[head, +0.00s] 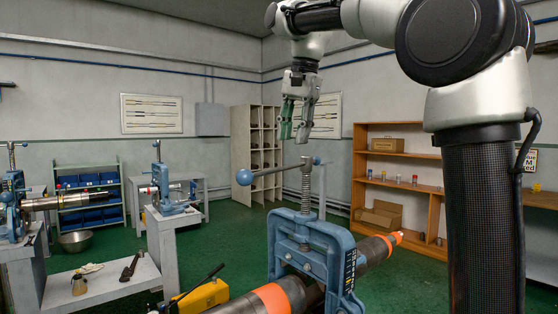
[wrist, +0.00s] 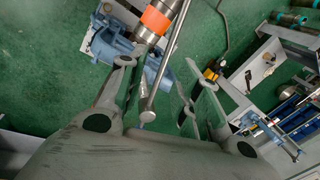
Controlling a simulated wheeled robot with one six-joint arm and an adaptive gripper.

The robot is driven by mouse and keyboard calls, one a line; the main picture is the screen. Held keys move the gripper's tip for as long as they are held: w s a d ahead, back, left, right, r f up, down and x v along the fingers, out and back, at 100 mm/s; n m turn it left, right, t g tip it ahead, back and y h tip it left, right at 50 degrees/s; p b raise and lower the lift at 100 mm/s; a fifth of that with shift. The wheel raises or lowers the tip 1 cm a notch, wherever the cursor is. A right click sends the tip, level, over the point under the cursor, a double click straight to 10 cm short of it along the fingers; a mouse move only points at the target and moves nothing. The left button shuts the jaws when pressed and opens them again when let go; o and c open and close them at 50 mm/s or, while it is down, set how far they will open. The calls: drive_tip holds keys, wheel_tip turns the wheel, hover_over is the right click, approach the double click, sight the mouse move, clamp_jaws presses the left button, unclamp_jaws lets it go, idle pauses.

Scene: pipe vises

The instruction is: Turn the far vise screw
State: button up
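A blue pipe vise (head: 345,245) stands in the foreground, with a vertical screw (head: 305,190) and a tilted handle bar (head: 280,170) with a blue ball at its left end. Another blue vise (head: 157,155) is farther back on a grey stand, and a third (head: 12,185) is at the left edge. My gripper (head: 293,136) is open and empty, pointing down above the nearest handle bar. In the wrist view, this bar (wrist: 165,65) appears between the separated fingers; the height gap is hard to judge there.
An orange-banded pipe (head: 375,250) runs through the nearest vise. A yellow case (head: 203,297) is on the floor at lower left. A wooden shelf (head: 398,160) stands on the right, and a blue-bin rack (head: 90,200) at the back left.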

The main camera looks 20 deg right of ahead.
sight(284, 167)
drive_tip(key=f, duration=0.2)
drive_tip(key=w+a+f, duration=0.1)
drive_tip(key=f, duration=0.1)
drive_tip(key=w+f, duration=0.1)
drive_tip(key=f, duration=0.2)
drive_tip(key=shift+a, duration=0.4)
clamp_jaws()
